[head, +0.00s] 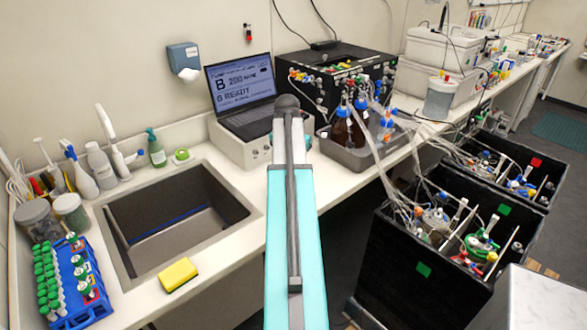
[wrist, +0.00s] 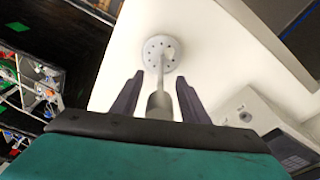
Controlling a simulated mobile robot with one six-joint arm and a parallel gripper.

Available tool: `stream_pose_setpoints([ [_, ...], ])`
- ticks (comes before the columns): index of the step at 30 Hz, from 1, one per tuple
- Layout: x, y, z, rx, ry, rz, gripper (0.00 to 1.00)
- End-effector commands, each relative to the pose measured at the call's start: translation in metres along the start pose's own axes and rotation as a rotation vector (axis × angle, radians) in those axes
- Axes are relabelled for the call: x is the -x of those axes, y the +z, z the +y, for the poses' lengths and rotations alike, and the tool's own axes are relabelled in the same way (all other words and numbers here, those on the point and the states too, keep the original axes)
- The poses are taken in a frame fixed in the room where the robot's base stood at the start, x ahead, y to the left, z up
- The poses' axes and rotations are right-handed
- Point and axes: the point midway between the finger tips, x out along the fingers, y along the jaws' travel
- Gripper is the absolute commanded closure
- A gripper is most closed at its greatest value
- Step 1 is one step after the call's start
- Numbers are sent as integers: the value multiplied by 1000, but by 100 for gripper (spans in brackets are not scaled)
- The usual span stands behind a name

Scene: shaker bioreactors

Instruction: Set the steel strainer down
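The steel strainer (wrist: 151,50) shows in the wrist view as a pale round disc with holes, a thin stem and a thicker grey handle (wrist: 160,105). The disc appears to rest on the white counter, with its stem rising toward the camera. My gripper (wrist: 159,83) is open around the strainer. One dark finger is on each side of the stem and handle, with white counter visible in the gaps. In the head view my arm hides the strainer and the gripper.
The sink (head: 122,268) is left of my arm, with a yellow sponge (head: 178,275) at its front edge. A laptop (head: 240,90) on a white instrument (head: 262,147) and a tray of brown bottles (head: 357,159) stand behind. Black bioreactor boxes (head: 400,262) are on the right.

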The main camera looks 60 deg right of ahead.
Motion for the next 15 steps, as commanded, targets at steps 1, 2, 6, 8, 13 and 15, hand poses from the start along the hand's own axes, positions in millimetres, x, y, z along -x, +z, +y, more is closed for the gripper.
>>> stream_pose_setpoints([
  [1,0,0,0,0,0,0,58],
  [2,0,0,0,0,0,0,58],
  [6,0,0,0,0,0,0,58],
  [8,0,0,0,0,0,0,58],
  [13,4,-1,0,0,0,1,58],
  [15,7,-1,0,0,-1,1,58],
])
